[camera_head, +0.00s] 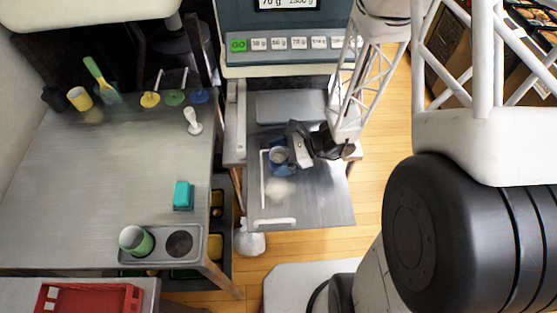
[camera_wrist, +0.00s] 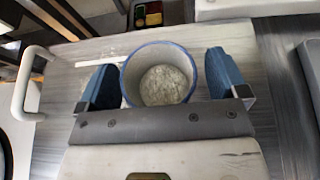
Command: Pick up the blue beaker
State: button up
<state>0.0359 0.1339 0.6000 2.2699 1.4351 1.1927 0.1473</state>
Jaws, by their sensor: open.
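The blue beaker (camera_head: 278,157) stands on the metal surface of a small side table (camera_head: 325,206). In the wrist view the beaker (camera_wrist: 163,52) shows from above as a round cup with a blue rim and pale, grainy contents. My gripper (camera_head: 287,152) is at the beaker. In the wrist view my gripper (camera_wrist: 164,82) is open, with one blue finger pad on each side of the beaker. A small gap shows on each side. The beaker's lower outside is hidden from the wrist camera.
A white handle (camera_head: 275,221) runs along the table's front edge, with a pale patch behind it. A machine with a row of buttons (camera_head: 290,43) stands behind. The left counter (camera_head: 120,165) holds a green cup (camera_head: 135,240) in a tray and a teal block (camera_head: 183,195).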

aim_at(279, 150)
dwell(0.3)
jog(key=c, duration=1)
jog(key=shift+r, duration=0.15)
jog(key=shift+r, duration=1.6)
jog(key=s+d, duration=0.1)
jog(key=s, duration=0.4)
jog(key=s+d+r, duration=0.1)
jog(key=s+d, duration=0.1)
jog(key=s, duration=0.3)
jog(key=s+d, duration=0.2)
jog(key=s, duration=0.3)
jog(key=shift+s+r, duration=0.15)
jog(key=shift+r, duration=0.1)
